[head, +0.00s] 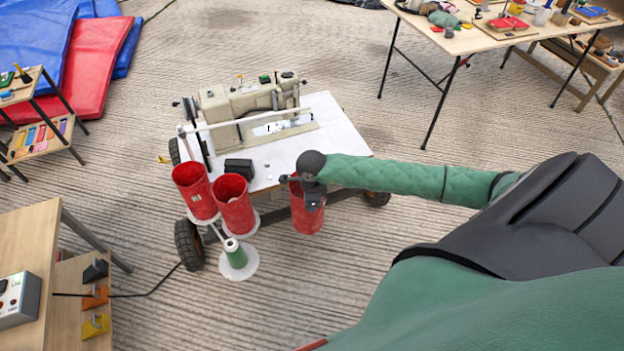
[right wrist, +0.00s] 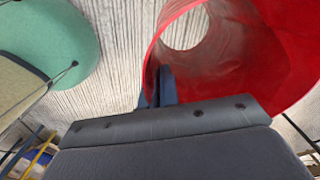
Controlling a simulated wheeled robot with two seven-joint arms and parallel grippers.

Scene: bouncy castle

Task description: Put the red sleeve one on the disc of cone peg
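A red sleeve (head: 307,213), an open tube, hangs upright from my right gripper (head: 313,195), right of the thread stand. In the right wrist view the red sleeve (right wrist: 225,60) shows its open bore. The fingers of my right gripper (right wrist: 158,88) are close together at its rim, with the wall apparently pinched between them. The cone peg holds a green cone (head: 235,254) above a white disc (head: 249,270) at the front of the stand, with no red sleeve around it. My left gripper is not in view.
Two more red sleeves (head: 195,190) (head: 234,204) stand on other discs of the stand, behind the green cone. A sewing machine (head: 250,105) sits on a white wheeled table (head: 335,140). A black box (head: 239,168) lies near its edge. Floor is clear in front.

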